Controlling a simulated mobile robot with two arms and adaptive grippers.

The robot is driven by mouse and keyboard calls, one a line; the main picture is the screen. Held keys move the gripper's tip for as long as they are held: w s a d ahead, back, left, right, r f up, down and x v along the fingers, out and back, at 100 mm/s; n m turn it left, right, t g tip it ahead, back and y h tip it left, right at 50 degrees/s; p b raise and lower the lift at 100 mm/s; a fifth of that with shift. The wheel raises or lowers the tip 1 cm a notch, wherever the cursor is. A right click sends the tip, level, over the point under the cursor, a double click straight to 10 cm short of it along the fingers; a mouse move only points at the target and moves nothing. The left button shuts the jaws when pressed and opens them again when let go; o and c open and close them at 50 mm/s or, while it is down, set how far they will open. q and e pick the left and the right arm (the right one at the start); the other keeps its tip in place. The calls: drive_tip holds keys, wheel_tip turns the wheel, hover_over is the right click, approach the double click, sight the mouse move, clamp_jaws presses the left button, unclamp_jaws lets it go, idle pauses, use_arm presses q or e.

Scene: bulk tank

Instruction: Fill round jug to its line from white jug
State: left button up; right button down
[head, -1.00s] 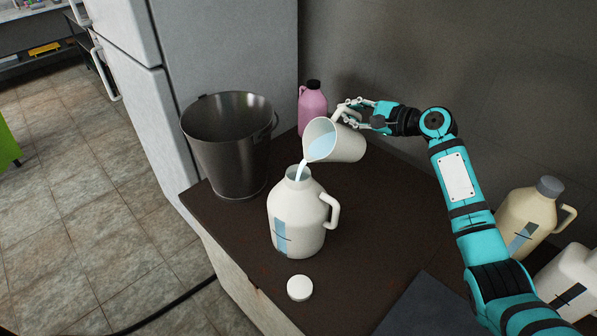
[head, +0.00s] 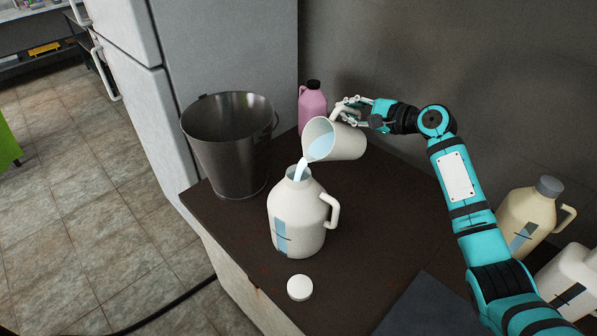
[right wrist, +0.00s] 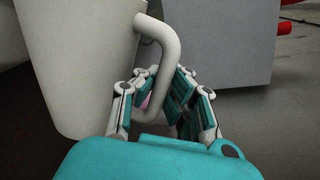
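The round jug (head: 308,228) stands upright and uncapped on the dark counter. Its front has a bluish level window (head: 280,236) crossed by a dark line; I cannot tell the exact level against the line. The white jug (head: 347,143) is tilted left above it, and a pale blue stream (head: 301,170) runs from its lip into the open neck. My right gripper (head: 354,113) is shut on the white jug's handle. In the right wrist view the handle (right wrist: 167,62) passes between the fingers (right wrist: 156,108). My left gripper is not in view.
A white cap (head: 300,288) lies on the counter (head: 235,227) in front of the round jug. A steel bucket (head: 230,155) stands left, a pink bottle (head: 312,112) behind. A cream jug (head: 530,218) and another white container (head: 572,285) stand at right.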

drive_tip(key=shift+s+a+r+n+h, duration=0.15)
drive_tip(key=shift+s+a+r+n, duration=0.15)
drive_tip(key=shift+r, duration=0.25)
drive_tip(key=shift+s+a+r+n+h, duration=0.15)
drive_tip(key=shift+s+a+r+n, duration=0.05)
drive_tip(key=shift+a+r+n, duration=0.25)
idle(2.3)
